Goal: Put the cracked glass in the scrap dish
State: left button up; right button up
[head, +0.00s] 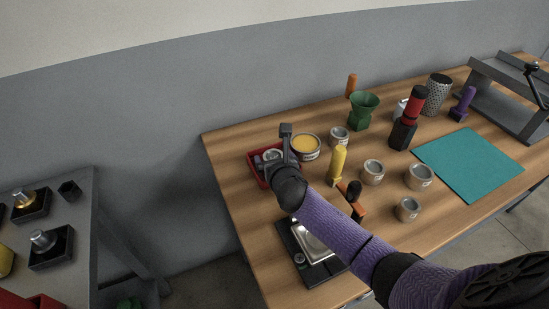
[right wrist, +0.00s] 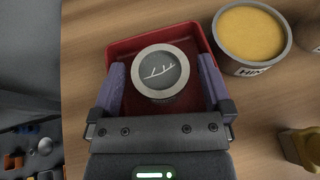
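The cracked glass (right wrist: 160,71) is a round grey cup with white crack lines across its dark inside. It is upright within the walls of the red scrap dish (right wrist: 122,46); whether its base rests on the dish floor is hidden. In the head view the dish (head: 253,168) is at the table's left end, with the glass (head: 272,155) partly hidden by my gripper. My right gripper (right wrist: 162,62) is open, its purple fingers on either side of the glass with a visible gap at each side. It also shows in the head view (head: 277,158). My left gripper is not in view.
A tin with yellow contents (head: 306,145) stands close right of the dish. Several grey cups, a yellow tool (head: 338,166) and a scale (head: 300,260) stand near my right arm. A teal mat (head: 468,163) lies further right. A grey side table (head: 80,220) is at left.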

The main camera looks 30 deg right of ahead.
jog(key=shift+r, duration=0.2)
jog(key=p+v, duration=0.4)
jog(key=v, duration=0.4)
jog(key=shift+w+r, duration=0.1)
jog(key=shift+r, duration=0.05)
jog(key=p+v, duration=0.1)
jog(key=v, duration=0.2)
jog(key=shift+s+p, duration=0.3)
jog(key=shift+s, duration=0.1)
jog(key=shift+s+a, duration=0.1)
jog(key=shift+s, duration=0.05)
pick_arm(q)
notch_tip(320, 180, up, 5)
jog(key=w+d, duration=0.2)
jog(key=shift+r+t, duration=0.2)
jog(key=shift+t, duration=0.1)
